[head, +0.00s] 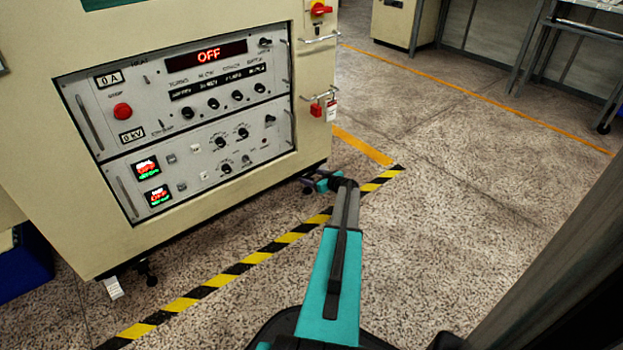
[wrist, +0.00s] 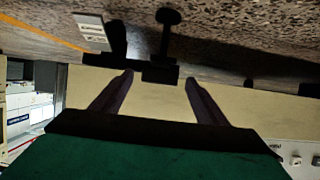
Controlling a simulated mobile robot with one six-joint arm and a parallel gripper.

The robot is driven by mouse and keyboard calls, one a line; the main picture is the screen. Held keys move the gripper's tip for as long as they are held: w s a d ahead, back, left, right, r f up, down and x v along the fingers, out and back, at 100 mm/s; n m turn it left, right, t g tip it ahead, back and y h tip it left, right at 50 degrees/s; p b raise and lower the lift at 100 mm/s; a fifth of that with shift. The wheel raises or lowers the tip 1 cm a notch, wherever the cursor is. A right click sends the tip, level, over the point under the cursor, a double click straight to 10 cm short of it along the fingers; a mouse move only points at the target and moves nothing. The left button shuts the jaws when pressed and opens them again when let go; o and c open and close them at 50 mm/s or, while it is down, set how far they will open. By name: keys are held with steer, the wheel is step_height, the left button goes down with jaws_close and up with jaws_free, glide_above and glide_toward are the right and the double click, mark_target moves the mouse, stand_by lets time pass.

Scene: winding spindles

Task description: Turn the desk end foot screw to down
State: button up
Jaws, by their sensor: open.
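In the wrist view, a dark foot screw (wrist: 167,40) with a round pad at its end sticks out from a black bracket under the cream cabinet (wrist: 150,98). The view is inverted, with the floor at the top. My gripper (wrist: 159,76) is open, its two dark fingers pointing at the bracket and spread to either side of it, with nothing between them. The screw lies beyond the fingertips. In the head view, my gripper (head: 310,183) is low at the right lower corner of the cabinet (head: 230,208). My arm and gripper largely hide the foot there.
A white pedal-like piece (wrist: 91,31) is beside the screw. Another black foot (head: 149,279) and white piece (head: 113,288) are at the cabinet's left end. Yellow-black tape (head: 258,257) crosses the floor. Desks (head: 580,40) stand at the back right; floor between is clear.

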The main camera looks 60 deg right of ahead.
steer(key=shift+x, duration=0.8)
steer(key=c, duration=1)
steer(key=shift+s+d, duration=0.15)
steer(key=shift+d, duration=0.3)
steer(key=shift+c, duration=0.3)
steer(key=shift+a+b, duration=0.3)
steer(key=shift+a, duration=0.05)
